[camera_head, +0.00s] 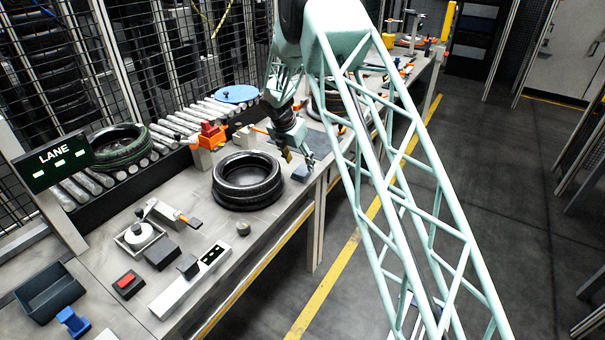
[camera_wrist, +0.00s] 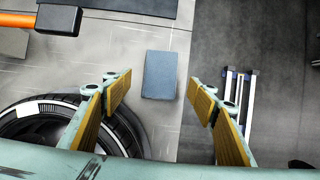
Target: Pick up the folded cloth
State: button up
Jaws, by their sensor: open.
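The folded cloth (camera_wrist: 160,75) is a small blue-grey rectangle lying flat on the grey bench top, near the bench's edge. My gripper (camera_wrist: 159,98) is open and empty in the wrist view, with yellow pads on both fingers. The cloth shows between and just beyond the fingertips, and I see no contact. In the head view my gripper (camera_head: 298,155) is over the bench beside a black tyre, and the cloth (camera_head: 302,173) shows partly below it.
The black tyre (camera_head: 248,180) lies left of my gripper; its rim also shows in the wrist view (camera_wrist: 40,125). An orange-handled tool (camera_wrist: 35,20) lies at the upper left there. A roller conveyor (camera_head: 170,135) runs behind. Floor lies beyond the bench edge.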

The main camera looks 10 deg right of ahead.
aim_at(302, 170)
jog(key=shift+b+x, duration=0.5)
jog(key=shift+x, duration=2.1)
jog(key=shift+f, duration=0.25)
jog(key=c, duration=0.9)
